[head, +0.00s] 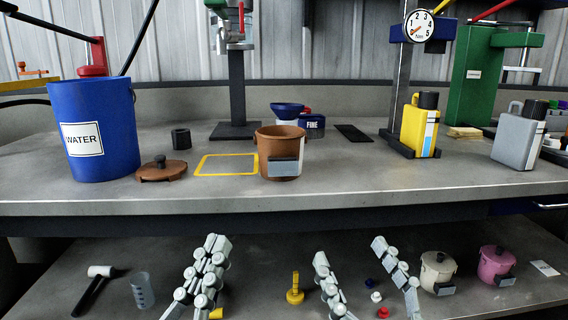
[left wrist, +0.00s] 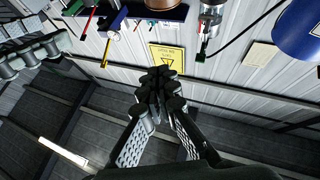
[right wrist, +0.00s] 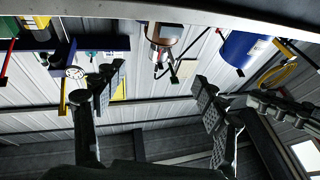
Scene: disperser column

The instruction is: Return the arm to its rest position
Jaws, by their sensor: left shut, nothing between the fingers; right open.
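My left gripper (head: 216,245) hangs in front of the lower shelf in the head view, below the bench's front edge. Its two fingers lie together and hold nothing; the left wrist view shows the closed fingertips (left wrist: 158,80). My right gripper (head: 350,250) is to its right at about the same height. Its fingers are spread, and the right wrist view shows a clear, empty gap between them (right wrist: 157,85). Neither gripper appears to touch anything. Most of both arms lies outside the head view.
Above, the bench (head: 400,192) holds a blue water bucket (head: 108,155), a brown pot (head: 278,142), its lid (head: 163,171) and a yellow bottle (head: 418,128). The lower shelf holds a hammer (head: 92,290), a beaker (head: 143,291), a cream pot (head: 437,270) and a pink pot (head: 495,263).

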